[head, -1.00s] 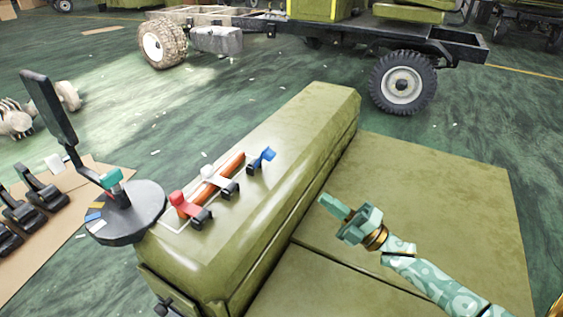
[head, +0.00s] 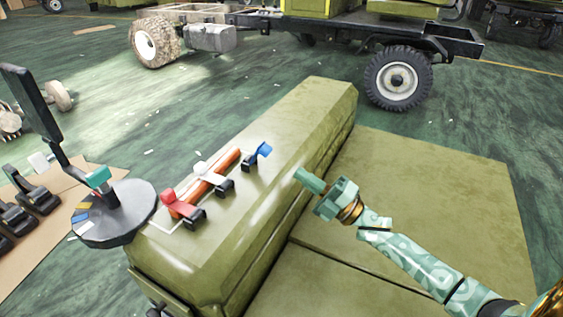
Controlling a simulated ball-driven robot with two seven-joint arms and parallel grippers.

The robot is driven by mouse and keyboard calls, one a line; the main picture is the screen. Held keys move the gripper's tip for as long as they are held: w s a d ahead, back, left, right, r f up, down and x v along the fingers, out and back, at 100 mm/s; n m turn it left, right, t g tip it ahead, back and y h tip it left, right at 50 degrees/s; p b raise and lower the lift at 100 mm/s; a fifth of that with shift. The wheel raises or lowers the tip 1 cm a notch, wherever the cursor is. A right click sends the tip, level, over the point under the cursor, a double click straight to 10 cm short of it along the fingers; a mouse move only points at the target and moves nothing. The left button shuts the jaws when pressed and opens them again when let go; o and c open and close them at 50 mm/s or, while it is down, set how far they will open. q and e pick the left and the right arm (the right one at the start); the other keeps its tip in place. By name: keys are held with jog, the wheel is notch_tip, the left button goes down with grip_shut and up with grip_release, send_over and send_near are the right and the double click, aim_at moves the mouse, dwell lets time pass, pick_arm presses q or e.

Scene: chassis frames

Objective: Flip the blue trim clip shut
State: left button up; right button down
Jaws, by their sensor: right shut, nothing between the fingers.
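The blue trim clip (head: 262,149) sits at the far right end of a row of clips on the olive chassis block (head: 318,105). Its blue flap stands raised over a dark base. A white clip (head: 207,170) and a red clip (head: 177,201) stand nearer, beside an orange-red bar (head: 227,160). My right gripper (head: 304,178) is shut and empty, over the block's right side, to the right of and nearer than the blue clip, and apart from it. My left gripper is not in view.
A round black stand (head: 115,222) with an upright dark panel and small coloured pieces is left of the clips. Black clip-like parts (head: 30,190) lie on cardboard at far left. A flat olive panel (head: 440,190) lies right. A wheeled chassis (head: 398,80) stands behind.

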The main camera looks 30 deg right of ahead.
aim_at(271, 152)
jog(key=b+x, duration=0.1)
jog(key=x, duration=0.4)
jog(key=shift+w+a+r, duration=0.1)
jog(key=shift+w+a, duration=0.15)
jog(key=shift+w, duration=0.1)
jog(key=shift+w+a+r, duration=0.2)
jog(key=shift+w+r, duration=0.05)
jog(key=shift+w, duration=0.1)
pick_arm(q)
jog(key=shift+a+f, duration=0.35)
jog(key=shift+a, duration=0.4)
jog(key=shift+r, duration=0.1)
pick_arm(e)
jog(key=shift+r, duration=0.1)
